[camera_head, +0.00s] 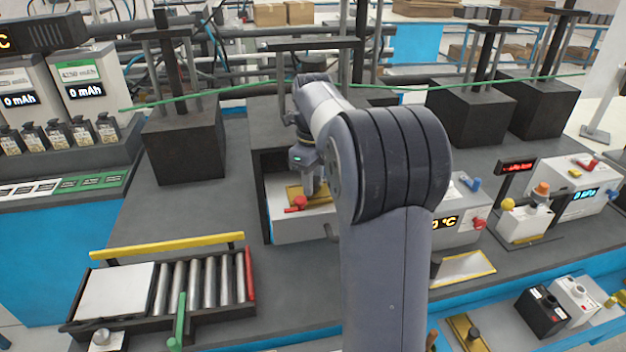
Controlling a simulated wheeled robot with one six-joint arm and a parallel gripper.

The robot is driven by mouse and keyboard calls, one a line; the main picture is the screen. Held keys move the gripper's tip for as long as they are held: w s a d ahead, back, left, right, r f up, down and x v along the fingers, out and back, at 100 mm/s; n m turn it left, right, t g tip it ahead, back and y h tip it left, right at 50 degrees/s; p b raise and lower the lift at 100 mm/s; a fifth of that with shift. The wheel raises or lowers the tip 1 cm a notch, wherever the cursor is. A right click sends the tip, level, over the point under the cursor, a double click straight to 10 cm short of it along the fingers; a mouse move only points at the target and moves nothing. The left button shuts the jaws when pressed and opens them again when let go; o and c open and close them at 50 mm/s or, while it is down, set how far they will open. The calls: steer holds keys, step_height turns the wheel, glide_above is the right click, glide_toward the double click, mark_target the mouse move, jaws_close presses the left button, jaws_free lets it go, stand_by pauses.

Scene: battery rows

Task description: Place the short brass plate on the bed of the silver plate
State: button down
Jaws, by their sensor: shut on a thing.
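My gripper (306,186) reaches down into an open dark box in the middle of the bench. It is shut on a brass plate (322,196), seen small under the fingers; the grip itself is partly hidden. A red knob (297,204) shows at the plate's near left side. The brass plate is over a pale silver surface (283,220) at the box's opening; I cannot tell whether it touches. A silver plate with a brass-coloured edge (465,268) lies right of my arm. Another brass plate (468,336) with a dark knob lies at the lower right.
A black tray (208,319) at the left front holds a flat silver-white square and several metal rollers. A yellow bar (168,247) runs behind it. Display units (572,190) stand at the right. My arm hides the bench centre.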

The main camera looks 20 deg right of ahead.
steer(key=c, duration=1.1)
jaws_free()
steer(key=shift+f, duration=0.1)
step_height(320, 180, up, 12)
